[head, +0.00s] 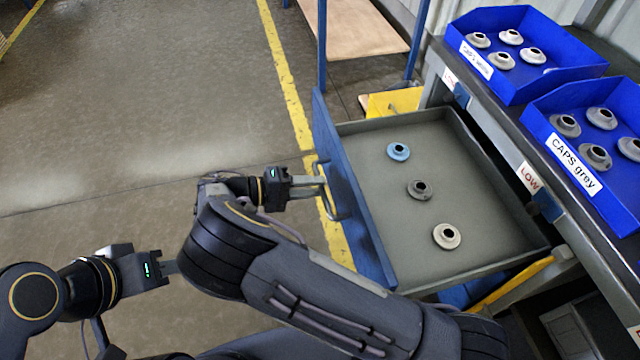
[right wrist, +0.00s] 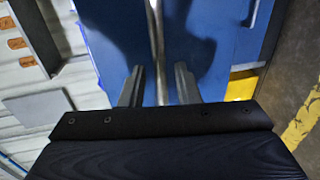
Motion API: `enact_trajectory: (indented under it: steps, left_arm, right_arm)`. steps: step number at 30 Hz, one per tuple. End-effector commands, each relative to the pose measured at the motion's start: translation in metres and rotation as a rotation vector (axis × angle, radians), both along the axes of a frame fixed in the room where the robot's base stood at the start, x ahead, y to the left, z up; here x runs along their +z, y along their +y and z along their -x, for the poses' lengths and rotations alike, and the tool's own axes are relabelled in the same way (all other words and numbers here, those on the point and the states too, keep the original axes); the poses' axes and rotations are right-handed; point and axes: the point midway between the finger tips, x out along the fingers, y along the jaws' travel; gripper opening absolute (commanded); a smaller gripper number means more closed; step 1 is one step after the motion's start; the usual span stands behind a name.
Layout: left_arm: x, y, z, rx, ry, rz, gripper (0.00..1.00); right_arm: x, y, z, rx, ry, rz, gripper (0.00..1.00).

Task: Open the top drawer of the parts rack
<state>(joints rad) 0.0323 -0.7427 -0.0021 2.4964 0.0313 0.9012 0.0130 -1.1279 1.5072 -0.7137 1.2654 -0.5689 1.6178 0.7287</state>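The top drawer (head: 460,180) of the parts rack is pulled out, its grey inside in full view. A blue cap (head: 398,151), a grey cap (head: 419,189) and a whitish cap (head: 446,235) lie in it. The blue drawer front (head: 352,190) carries a metal handle (head: 333,192). My right gripper (head: 318,187) is at the handle. In the right wrist view its two fingers (right wrist: 159,88) stand apart, with the handle bar (right wrist: 158,50) between them and gaps on both sides. My left gripper (head: 170,268) is low at the left, away from the rack, its fingertips partly hidden behind my right arm.
Two blue bins, one with whitish caps (head: 532,80) and one labelled CAPS grey (head: 590,180), stand on the rack top. A yellow bin (head: 393,102) is behind the drawer. A wooden-topped shelf (head: 355,30) stands beyond. The floor at the left is clear.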

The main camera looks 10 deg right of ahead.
Motion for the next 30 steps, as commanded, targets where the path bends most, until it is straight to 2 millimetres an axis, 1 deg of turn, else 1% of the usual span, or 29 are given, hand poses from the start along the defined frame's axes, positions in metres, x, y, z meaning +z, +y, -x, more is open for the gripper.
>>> enact_trajectory:
  steps: [1, 3, 6, 10, 14, 30]
  left_arm:
    - [0.002, 0.000, 0.000, 0.000, 0.000, 0.000, 0.36]
    - [0.003, 0.000, 0.000, 0.000, 0.000, 0.000, 0.36]
    - [0.003, 0.000, 0.000, 0.000, 0.000, 0.000, 0.36]
    - [0.004, 0.000, 0.000, 0.000, 0.000, 0.000, 0.36]
    - [0.004, 0.000, 0.000, 0.000, 0.000, 0.000, 0.36]
    - [0.004, 0.000, 0.000, 0.000, 0.000, 0.000, 0.36]
  right_arm:
    - [0.002, 0.010, 0.001, 0.004, -0.002, -0.001, 0.29]
    - [0.005, 0.023, 0.003, 0.004, -0.001, -0.002, 0.29]
    - [0.007, 0.037, 0.005, 0.003, 0.001, -0.001, 0.29]
    - [0.010, 0.048, 0.007, 0.002, 0.000, -0.002, 0.29]
    - [0.011, 0.051, 0.008, 0.000, 0.001, -0.001, 0.29]
    - [0.010, 0.051, 0.007, 0.000, 0.001, -0.001, 0.29]
